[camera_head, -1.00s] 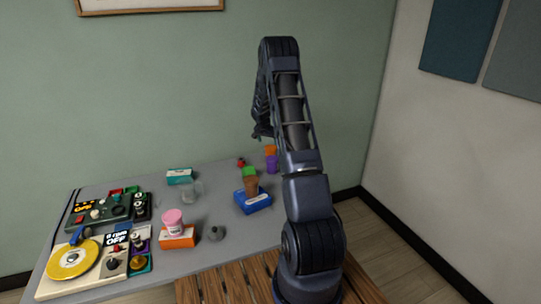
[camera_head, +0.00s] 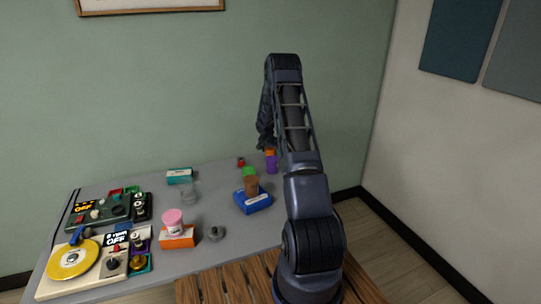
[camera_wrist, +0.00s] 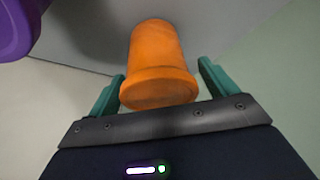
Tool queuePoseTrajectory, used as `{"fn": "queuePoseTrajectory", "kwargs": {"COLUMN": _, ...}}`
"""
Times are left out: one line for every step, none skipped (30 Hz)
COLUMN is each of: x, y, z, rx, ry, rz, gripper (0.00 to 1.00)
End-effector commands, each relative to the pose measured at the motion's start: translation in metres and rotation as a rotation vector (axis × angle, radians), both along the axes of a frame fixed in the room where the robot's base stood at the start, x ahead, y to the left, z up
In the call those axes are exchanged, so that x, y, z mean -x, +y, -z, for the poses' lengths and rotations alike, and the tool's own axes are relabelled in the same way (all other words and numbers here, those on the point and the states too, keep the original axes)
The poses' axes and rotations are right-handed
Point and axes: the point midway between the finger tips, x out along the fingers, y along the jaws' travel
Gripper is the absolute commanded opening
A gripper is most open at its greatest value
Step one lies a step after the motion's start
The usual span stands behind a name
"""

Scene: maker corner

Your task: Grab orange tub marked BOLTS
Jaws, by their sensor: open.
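The orange tub (camera_wrist: 158,50) fills the middle of the wrist view, its wider rim end towards my gripper. No BOLTS marking shows on the side I see. My gripper (camera_wrist: 161,72) is open, with a teal finger on either side of the tub's near end. The left finger looks very close to the rim; a gap shows at the right finger. I cannot tell whether either touches. In the head view the orange tub (camera_head: 270,152) is a small patch at the table's far right, partly hidden by my arm.
A purple tub (camera_wrist: 18,25) is close by at the upper left of the wrist view. On the table (camera_head: 215,262) are a blue box (camera_head: 253,203) with a brown tub on it, a small red item (camera_head: 241,162), and a pink tub (camera_head: 173,222) on an orange box. A wall stands behind.

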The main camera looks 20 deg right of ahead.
Motion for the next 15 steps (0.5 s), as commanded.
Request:
{"fn": "queuePoseTrajectory", "kwargs": {"x": 0.0000, "y": 0.0000, "z": -0.0001, "rx": 0.000, "ry": 0.000, "rz": 0.000, "gripper": 0.83}}
{"fn": "queuePoseTrajectory", "kwargs": {"x": 0.0001, "y": 0.0001, "z": -0.0001, "rx": 0.000, "ry": 0.000, "rz": 0.000, "gripper": 0.77}}
{"fn": "queuePoseTrajectory", "kwargs": {"x": 0.0001, "y": 0.0001, "z": -0.0002, "rx": 0.000, "ry": 0.000, "rz": 0.000, "gripper": 0.69}}
{"fn": "queuePoseTrajectory", "kwargs": {"x": 0.0001, "y": 0.0000, "z": -0.0001, "rx": 0.000, "ry": 0.000, "rz": 0.000, "gripper": 0.63}}
{"fn": "queuePoseTrajectory", "kwargs": {"x": 0.0001, "y": 0.0000, "z": -0.0002, "rx": 0.000, "ry": 0.000, "rz": 0.000, "gripper": 0.57}}
{"fn": "queuePoseTrajectory", "kwargs": {"x": 0.0001, "y": 0.0000, "z": -0.0002, "rx": 0.000, "ry": 0.000, "rz": 0.000, "gripper": 0.49}}
{"fn": "queuePoseTrajectory", "kwargs": {"x": 0.0001, "y": 0.0001, "z": -0.0002, "rx": 0.000, "ry": 0.000, "rz": 0.000, "gripper": 0.43}}
{"fn": "queuePoseTrajectory", "kwargs": {"x": 0.0001, "y": 0.0001, "z": -0.0003, "rx": 0.000, "ry": 0.000, "rz": 0.000, "gripper": 0.38}}
{"fn": "queuePoseTrajectory", "kwargs": {"x": 0.0001, "y": 0.0001, "z": -0.0003, "rx": 0.000, "ry": 0.000, "rz": 0.000, "gripper": 0.30}}
{"fn": "queuePoseTrajectory", "kwargs": {"x": -0.0003, "y": 0.0000, "z": -0.0011, "rx": 0.000, "ry": -0.001, "rz": 0.000, "gripper": 0.28}}
{"fn": "queuePoseTrajectory", "kwargs": {"x": -0.0004, "y": -0.0001, "z": -0.0011, "rx": 0.000, "ry": -0.001, "rz": 0.000, "gripper": 0.28}}
{"fn": "queuePoseTrajectory", "kwargs": {"x": -0.0004, "y": 0.0001, "z": -0.0011, "rx": 0.000, "ry": -0.001, "rz": 0.000, "gripper": 0.28}}
{"fn": "queuePoseTrajectory", "kwargs": {"x": -0.0004, "y": 0.0001, "z": -0.0011, "rx": 0.000, "ry": -0.001, "rz": 0.000, "gripper": 0.28}}
{"fn": "queuePoseTrajectory", "kwargs": {"x": -0.0003, "y": 0.0000, "z": -0.0011, "rx": 0.001, "ry": -0.001, "rz": 0.000, "gripper": 0.28}}
{"fn": "queuePoseTrajectory", "kwargs": {"x": -0.0003, "y": 0.0000, "z": -0.0012, "rx": 0.001, "ry": -0.001, "rz": 0.000, "gripper": 0.28}}
